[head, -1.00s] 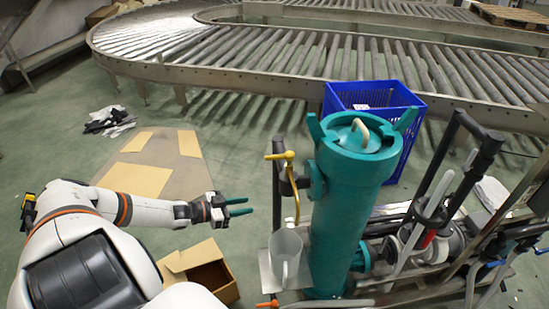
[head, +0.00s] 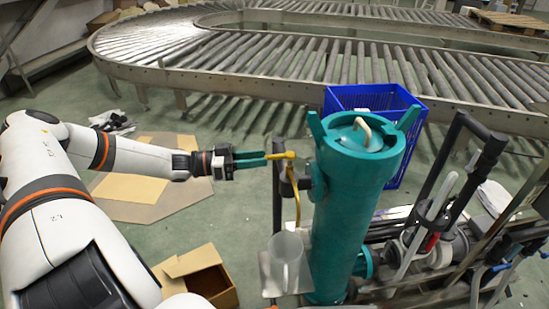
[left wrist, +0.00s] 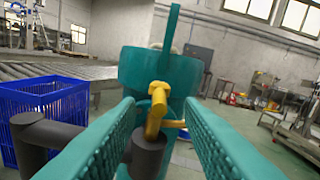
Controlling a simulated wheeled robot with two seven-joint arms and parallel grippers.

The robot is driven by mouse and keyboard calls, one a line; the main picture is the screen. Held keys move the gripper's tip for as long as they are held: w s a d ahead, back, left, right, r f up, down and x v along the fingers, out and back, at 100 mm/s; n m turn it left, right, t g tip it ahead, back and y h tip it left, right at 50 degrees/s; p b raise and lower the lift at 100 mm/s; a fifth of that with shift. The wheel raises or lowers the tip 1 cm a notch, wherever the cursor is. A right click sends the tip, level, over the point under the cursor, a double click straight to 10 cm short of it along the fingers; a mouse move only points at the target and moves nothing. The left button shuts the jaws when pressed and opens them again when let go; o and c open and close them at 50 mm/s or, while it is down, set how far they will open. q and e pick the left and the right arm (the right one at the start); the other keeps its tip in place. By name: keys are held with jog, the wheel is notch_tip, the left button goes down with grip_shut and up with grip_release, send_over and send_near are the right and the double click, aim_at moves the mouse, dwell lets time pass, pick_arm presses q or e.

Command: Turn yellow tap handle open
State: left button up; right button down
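The yellow tap handle (head: 281,155) sits on a dark pipe at the left of the teal cylinder (head: 350,210). A curved yellow spout hangs below it. In the left wrist view the yellow handle (left wrist: 158,98) stands in front of the cylinder, between my two teal fingers and past their tips. My left gripper (head: 266,158) is open, with its fingertips close to the handle's left end in the head view. I cannot tell whether they touch. The right gripper is not in view.
A clear jug (head: 286,258) stands under the spout. A blue crate (head: 405,150) is behind the cylinder, and a roller conveyor (head: 290,60) curves behind. An open cardboard box (head: 200,275) lies on the floor below my left arm. Pipes and hoses crowd the right.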

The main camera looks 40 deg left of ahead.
aim_at(275, 157)
pick_arm(q)
jog(key=x, duration=0.5)
grip_shut()
